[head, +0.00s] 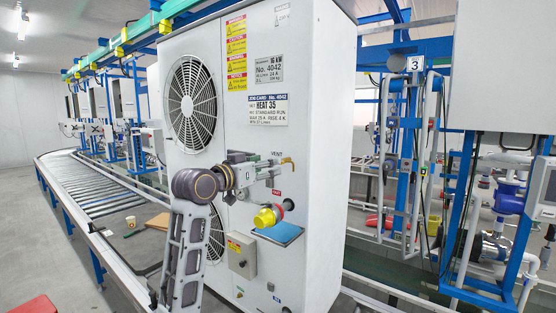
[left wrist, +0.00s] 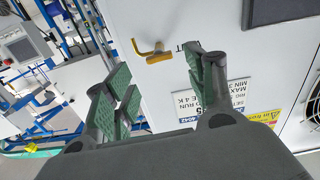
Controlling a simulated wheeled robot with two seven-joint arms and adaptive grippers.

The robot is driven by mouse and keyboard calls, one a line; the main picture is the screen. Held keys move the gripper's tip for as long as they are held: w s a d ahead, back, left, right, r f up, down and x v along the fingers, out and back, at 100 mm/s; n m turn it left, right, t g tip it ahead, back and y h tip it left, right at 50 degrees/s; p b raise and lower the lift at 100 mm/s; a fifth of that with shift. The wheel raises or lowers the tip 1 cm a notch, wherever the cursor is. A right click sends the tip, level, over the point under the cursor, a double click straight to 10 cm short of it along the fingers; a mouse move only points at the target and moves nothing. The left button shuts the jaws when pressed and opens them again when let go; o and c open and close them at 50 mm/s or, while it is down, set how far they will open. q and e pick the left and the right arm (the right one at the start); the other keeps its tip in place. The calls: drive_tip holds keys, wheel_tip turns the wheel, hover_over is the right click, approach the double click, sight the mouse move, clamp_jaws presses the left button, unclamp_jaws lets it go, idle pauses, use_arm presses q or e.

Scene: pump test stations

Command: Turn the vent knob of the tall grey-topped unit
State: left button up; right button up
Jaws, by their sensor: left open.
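The tall unit (head: 320,120) is a light box with a fan grille; its top is cut off by the frame. Its vent knob (head: 289,162) is a small brass lever on the front face beside a "VENT" label. In the left wrist view the knob (left wrist: 155,53) shows as a bent brass lever ahead of the gap between the fingers. My left gripper (head: 272,169) is just left of the knob, seen from the side. In the left wrist view the gripper (left wrist: 163,88) is open and empty, with green-padded fingers apart from the knob. My right gripper is not in view.
Below the knob are a yellow-capped red fitting (head: 268,215) and a blue tray (head: 279,233). A grey switch box (head: 241,257) sits lower on the face. A roller conveyor (head: 95,190) runs at left. Blue frames with pipes (head: 405,150) stand at right.

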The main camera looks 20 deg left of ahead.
use_arm(q)
drive_tip(key=shift+p+x, duration=0.95)
drive_tip(key=shift+x, duration=2.45)
drive_tip(key=shift+f, duration=0.1)
drive_tip(key=c, duration=1)
drive_tip(key=shift+c, duration=0.2)
drive_tip(key=shift+m, duration=0.4)
drive_tip(key=o, duration=1)
drive_tip(key=shift+o, duration=0.2)
